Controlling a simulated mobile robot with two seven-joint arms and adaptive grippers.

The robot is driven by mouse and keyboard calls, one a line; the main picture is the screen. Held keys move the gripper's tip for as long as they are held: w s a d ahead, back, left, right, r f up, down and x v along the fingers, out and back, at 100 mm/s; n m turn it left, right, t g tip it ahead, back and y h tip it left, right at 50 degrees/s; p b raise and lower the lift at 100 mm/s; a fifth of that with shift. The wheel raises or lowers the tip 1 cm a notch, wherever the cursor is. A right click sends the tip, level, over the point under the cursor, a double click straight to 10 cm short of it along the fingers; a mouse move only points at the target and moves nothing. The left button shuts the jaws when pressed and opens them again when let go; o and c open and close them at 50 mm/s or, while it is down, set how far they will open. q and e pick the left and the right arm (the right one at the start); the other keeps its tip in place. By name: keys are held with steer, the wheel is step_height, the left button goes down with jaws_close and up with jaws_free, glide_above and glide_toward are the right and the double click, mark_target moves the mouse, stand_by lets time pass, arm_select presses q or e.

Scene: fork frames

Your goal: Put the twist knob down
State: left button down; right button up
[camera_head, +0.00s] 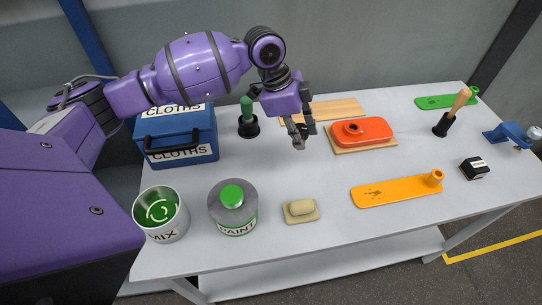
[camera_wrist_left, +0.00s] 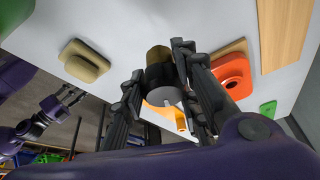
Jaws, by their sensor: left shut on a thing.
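The twist knob (camera_wrist_left: 160,75) is a small round piece with a brownish end, a dark collar and a grey face. My left gripper (camera_head: 301,130) is shut on it, with a finger on each side in the left wrist view (camera_wrist_left: 170,80). In the head view the knob is mostly hidden by the fingers, and only a small grey part shows below them. The gripper is above the table (camera_head: 253,165), left of the orange-red block. My right gripper (camera_wrist_left: 70,95) shows small at the left of the left wrist view, away from the knob; its jaws are unclear.
A blue cloths box (camera_head: 190,150), a mix pot (camera_head: 160,213), a paint tin (camera_head: 233,207) and a sponge-like block (camera_head: 300,210) stand left and front. The orange-red block (camera_head: 362,131) and yellow board (camera_head: 398,190) lie right. The middle of the table is clear.

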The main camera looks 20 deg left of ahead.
arm_select(q)
steer(key=w+f, duration=0.1)
steer(key=a+f, duration=0.1)
steer(key=f, duration=0.1)
steer(key=w+a+f, duration=0.1)
steer(key=shift+w+a+f, duration=0.15)
steer(key=shift+w+f, duration=0.1)
steer(key=shift+w, duration=0.05)
steer(key=shift+w+a+f, duration=0.1)
steer(key=shift+f, duration=0.8)
steer(key=shift+w+a+f, duration=0.1)
steer(key=shift+f, duration=0.75)
steer(key=shift+f, duration=0.1)
steer(key=shift+f, duration=0.15)
steer(key=c, duration=1.3)
jaws_free()
steer(key=shift+c, duration=0.2)
steer(key=v, duration=1.2)
